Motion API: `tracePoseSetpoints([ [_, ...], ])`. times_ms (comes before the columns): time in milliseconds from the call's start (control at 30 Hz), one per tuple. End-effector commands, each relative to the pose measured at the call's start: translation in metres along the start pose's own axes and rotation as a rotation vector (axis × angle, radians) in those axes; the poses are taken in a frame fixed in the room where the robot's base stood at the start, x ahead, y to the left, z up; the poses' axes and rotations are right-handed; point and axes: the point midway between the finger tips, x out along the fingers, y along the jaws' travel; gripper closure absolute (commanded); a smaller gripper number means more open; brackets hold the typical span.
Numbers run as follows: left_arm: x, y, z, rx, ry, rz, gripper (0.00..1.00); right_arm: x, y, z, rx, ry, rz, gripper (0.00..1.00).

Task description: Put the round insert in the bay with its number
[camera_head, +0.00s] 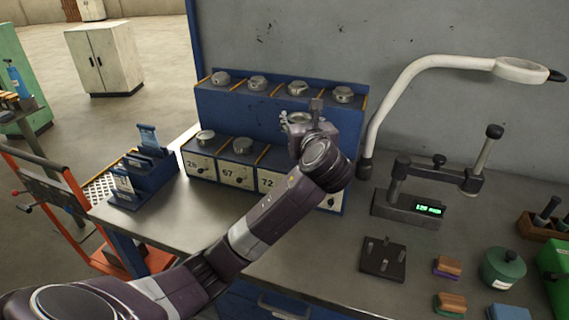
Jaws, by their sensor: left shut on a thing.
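The blue rack (280,118) stands against the wall, with an upper and a lower row of bays split by orange strips. Two more sit on the lower row, above the labels that seem to read 28 (198,166) and 57 (235,175). A label 72 (266,183) is partly covered by my arm. My left gripper (300,122) is shut on a round insert (299,116) in front of the rack's right half. The held insert's number cannot be read. My right gripper is out of view.
A white magnifier lamp (430,68) arches over the right side. A gauge stand with a green display (430,209), a dark pegged plate (383,259), brushes and a green tin (503,268) stand right. A blue card holder (147,178) stands left of the rack.

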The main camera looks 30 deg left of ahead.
Motion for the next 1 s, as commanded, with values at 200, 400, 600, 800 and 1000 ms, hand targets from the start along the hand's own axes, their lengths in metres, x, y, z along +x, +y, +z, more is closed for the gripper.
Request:
tracePoseSetpoints([
  [200, 0.047, 0.022, 0.058, -0.010, -0.008, 0.042, 1.00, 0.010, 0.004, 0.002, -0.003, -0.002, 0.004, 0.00],
  [400, 0.060, 0.029, 0.066, -0.005, -0.005, 0.046, 1.00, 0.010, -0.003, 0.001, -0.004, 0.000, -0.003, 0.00],
  [600, 0.066, 0.028, 0.023, -0.002, 0.000, 0.045, 1.00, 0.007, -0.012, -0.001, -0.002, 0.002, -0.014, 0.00],
  [800, 0.074, 0.029, -0.027, -0.003, 0.000, 0.047, 1.00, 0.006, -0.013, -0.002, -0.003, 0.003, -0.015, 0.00],
  [1000, 0.080, 0.029, -0.066, -0.005, -0.004, 0.045, 1.00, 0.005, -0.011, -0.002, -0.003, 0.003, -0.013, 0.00],
])
